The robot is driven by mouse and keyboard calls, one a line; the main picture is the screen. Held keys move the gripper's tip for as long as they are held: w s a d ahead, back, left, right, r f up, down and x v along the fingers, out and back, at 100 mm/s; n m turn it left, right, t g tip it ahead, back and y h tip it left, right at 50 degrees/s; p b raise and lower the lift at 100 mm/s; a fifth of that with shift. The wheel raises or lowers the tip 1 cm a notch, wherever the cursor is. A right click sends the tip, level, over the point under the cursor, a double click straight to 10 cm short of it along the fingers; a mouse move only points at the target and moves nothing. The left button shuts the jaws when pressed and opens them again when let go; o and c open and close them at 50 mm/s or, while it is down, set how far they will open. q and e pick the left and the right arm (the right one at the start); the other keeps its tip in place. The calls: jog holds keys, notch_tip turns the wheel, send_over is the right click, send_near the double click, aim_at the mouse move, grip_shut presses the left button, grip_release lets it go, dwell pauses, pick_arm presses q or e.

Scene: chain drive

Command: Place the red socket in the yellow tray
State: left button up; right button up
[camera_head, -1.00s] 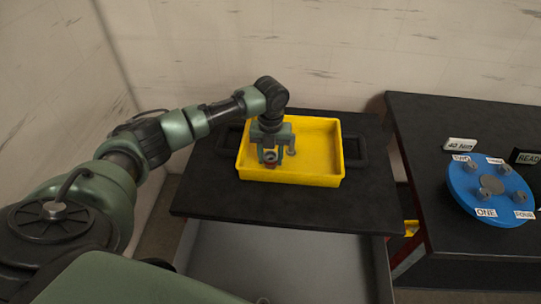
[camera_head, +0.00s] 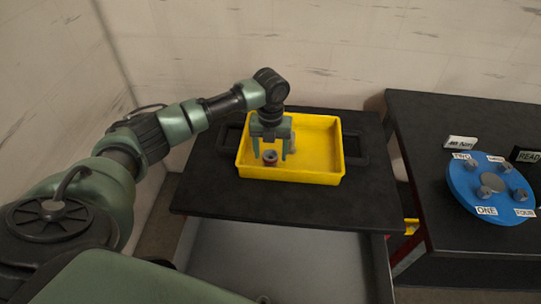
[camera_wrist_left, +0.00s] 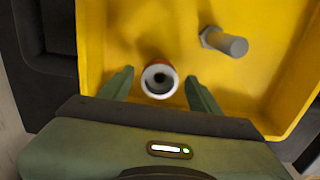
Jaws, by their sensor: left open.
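The red socket (camera_head: 270,158) stands upright on the floor of the yellow tray (camera_head: 318,178), near its left front part. In the left wrist view the socket (camera_wrist_left: 160,80) shows its pale ring-shaped top and dark hole, with a red side. My left gripper (camera_head: 271,154) is open above the tray, its fingers on either side of the socket and apart from it. The left wrist view shows the open fingers (camera_wrist_left: 159,88) with a gap on both sides of the socket. My right gripper is not in view.
A grey bolt (camera_wrist_left: 225,42) lies in the tray near the socket. The tray sits on a black table (camera_head: 290,207). To the right, another black table holds a blue disc (camera_head: 462,198) with several bolts and number labels.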

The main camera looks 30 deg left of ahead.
pick_arm(q)
notch_tip(320, 180, up, 10)
jog(key=b, duration=0.1)
jog(key=shift+r+b, duration=0.2)
jog(key=shift+b, duration=0.15)
